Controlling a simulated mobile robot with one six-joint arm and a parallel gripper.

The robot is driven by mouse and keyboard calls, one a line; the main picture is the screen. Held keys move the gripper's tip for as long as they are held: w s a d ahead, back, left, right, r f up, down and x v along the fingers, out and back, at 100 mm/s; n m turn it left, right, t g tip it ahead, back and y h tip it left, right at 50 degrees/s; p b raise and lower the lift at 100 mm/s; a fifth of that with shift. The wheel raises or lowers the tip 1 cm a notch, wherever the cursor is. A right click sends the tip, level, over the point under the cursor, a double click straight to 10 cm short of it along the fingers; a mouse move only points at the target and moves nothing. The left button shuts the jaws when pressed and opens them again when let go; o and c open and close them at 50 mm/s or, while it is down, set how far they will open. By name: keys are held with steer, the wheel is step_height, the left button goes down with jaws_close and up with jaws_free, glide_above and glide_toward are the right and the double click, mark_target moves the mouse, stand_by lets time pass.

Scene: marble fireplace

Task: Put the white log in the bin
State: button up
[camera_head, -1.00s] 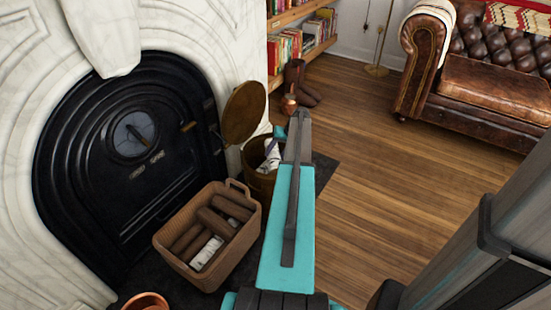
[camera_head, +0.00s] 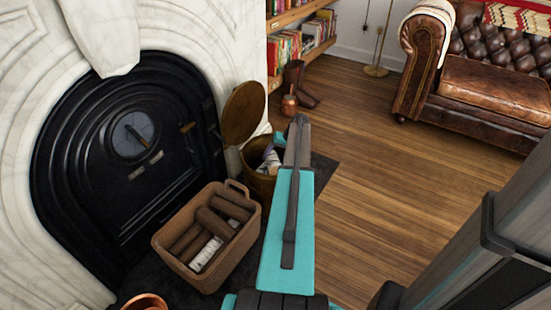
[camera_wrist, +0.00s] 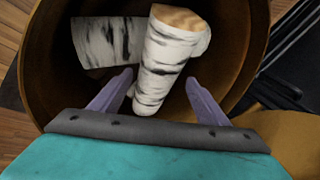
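The bin (camera_head: 258,186) is a round brass-coloured container with its lid (camera_head: 243,113) open. In the wrist view I look down into the bin (camera_wrist: 50,72). A white log (camera_wrist: 165,62) with dark bark marks and a pale cut end lies tilted inside it. My gripper (camera_wrist: 160,80) is open, its two purple fingers on either side of this log with small gaps. A second white, bark-marked piece (camera_wrist: 103,42) lies in the bin to the left. In the head view my arm hides part of the bin, and the gripper is mostly hidden.
A wicker basket (camera_head: 245,232) holds several brown logs and white ones, in front of the black fireplace (camera_head: 110,150). A copper pot (camera_head: 145,302) is at the bottom edge. Boots (camera_head: 303,88) and a leather sofa (camera_head: 480,80) stand beyond; wooden floor between is clear.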

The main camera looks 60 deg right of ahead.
steer(key=shift+r, duration=0.1)
steer(key=shift+s+r, duration=0.15)
steer(key=shift+r, duration=0.35)
steer(key=p+v, duration=0.3)
steer(key=v, duration=0.8)
stand_by(0.4)
